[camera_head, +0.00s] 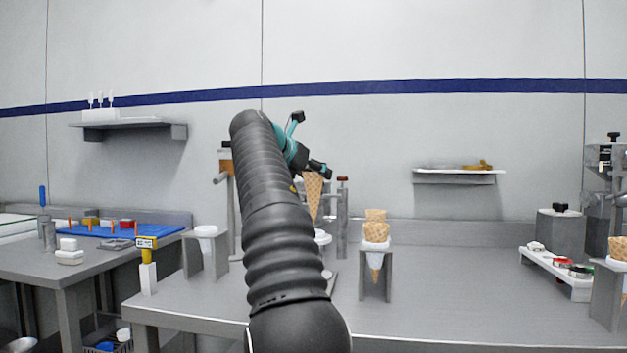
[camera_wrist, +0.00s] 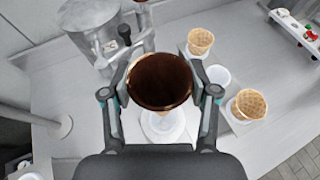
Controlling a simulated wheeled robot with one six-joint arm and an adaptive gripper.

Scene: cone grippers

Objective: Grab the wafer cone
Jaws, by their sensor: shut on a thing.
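A wafer cone (camera_head: 312,196) with a brown inside is held between the fingers of my gripper (camera_head: 318,168). In the wrist view I look down into the mouth of the cone (camera_wrist: 160,81); my gripper (camera_wrist: 160,92) is shut on it, one finger on each side. In the head view the cone hangs upright, point down, above the table, and my arm partly hides the gripper. Below it is a white round piece (camera_wrist: 163,126), partly hidden by the cone.
More wafer cones (camera_head: 376,232) stand in a grey holder (camera_head: 375,287) to the right. An empty white cup holder (camera_head: 205,238) stands to the left. A grey machine (camera_wrist: 103,38) is close beside the held cone.

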